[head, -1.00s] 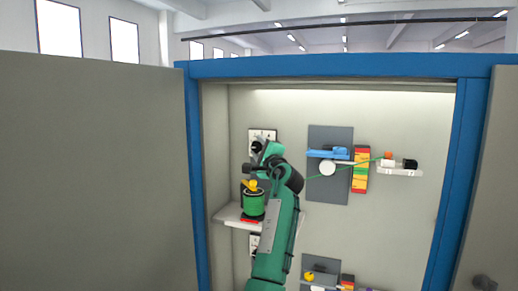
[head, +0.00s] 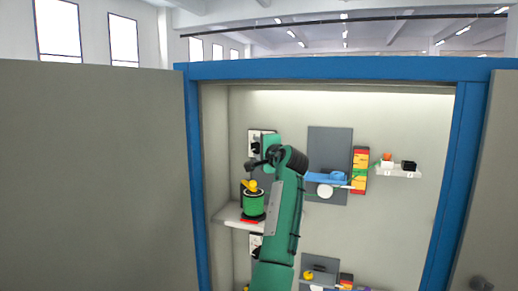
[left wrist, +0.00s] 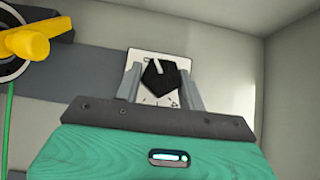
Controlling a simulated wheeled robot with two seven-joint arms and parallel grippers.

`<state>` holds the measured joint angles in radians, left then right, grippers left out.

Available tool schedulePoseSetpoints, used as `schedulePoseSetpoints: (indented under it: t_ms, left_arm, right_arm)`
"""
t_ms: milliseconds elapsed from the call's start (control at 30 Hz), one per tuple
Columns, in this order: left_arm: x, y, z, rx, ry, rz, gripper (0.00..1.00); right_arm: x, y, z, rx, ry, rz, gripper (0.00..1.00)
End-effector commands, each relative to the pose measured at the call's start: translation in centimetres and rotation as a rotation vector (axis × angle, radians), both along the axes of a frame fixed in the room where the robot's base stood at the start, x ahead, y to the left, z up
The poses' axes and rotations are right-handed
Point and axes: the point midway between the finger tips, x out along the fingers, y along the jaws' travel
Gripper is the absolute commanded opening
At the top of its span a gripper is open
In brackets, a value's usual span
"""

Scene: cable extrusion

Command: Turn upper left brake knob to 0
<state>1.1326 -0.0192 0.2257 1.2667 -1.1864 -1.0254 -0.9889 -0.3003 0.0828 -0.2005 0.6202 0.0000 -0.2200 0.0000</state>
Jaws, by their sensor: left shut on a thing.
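The upper left brake knob (left wrist: 160,78) is black with a light pointer mark and sits on a white dial plate (left wrist: 145,60). My left gripper (left wrist: 161,74) has a finger on each side of the knob and is shut on it. The pointer leans up and slightly left in the left wrist view. The dial numbers are too small to read. In the head view the dial plate (head: 254,136) shows at the upper left of the cabinet, with my left gripper (head: 266,148) in front, partly hidden by my arm. My right gripper is not in view.
A green spool (head: 253,205) with a yellow top stands on a shelf (head: 228,214) below the knob. A grey panel (head: 330,145) with a blue block (head: 328,176) is to the right. The blue frame (head: 195,180) borders the cabinet opening.

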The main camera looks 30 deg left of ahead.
Motion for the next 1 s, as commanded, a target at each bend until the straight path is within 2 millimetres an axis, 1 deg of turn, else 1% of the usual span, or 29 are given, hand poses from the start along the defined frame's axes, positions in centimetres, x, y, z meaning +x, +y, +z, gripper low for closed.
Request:
schedulePoseSetpoints:
  t_ms: [167, 200, 300, 567, 667, 767, 867, 1000]
  left_arm:
    - [0.0, 0.0, 0.0, -0.001, 0.000, 0.000, 0.17]
    - [0.0, 0.0, 0.0, -0.001, 0.000, 0.000, 0.44]
    - [0.0, 0.0, 0.0, -0.001, 0.000, 0.000, 0.60]
    - [0.0, 0.0, 0.0, 0.000, 0.000, 0.000, 0.60]
    - [-0.3, -0.5, -0.2, 0.000, -0.001, 0.000, 0.60]
    - [-0.9, -1.7, -0.4, 0.001, -0.002, -0.002, 0.60]
    - [-2.0, -3.4, -0.5, 0.000, -0.004, -0.003, 0.60]
    - [-3.8, -6.3, -0.5, -0.001, -0.003, -0.003, 0.60]
  right_arm:
    - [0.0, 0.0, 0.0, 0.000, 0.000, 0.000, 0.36]
    - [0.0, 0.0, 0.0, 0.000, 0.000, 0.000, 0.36]
    - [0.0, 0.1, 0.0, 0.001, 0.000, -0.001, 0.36]
    - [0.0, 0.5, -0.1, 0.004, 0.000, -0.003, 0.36]
    - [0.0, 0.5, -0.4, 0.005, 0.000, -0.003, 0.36]
    - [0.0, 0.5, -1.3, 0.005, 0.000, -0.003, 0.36]
    - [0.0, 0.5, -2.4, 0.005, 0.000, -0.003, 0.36]
    - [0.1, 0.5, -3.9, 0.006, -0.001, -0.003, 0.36]
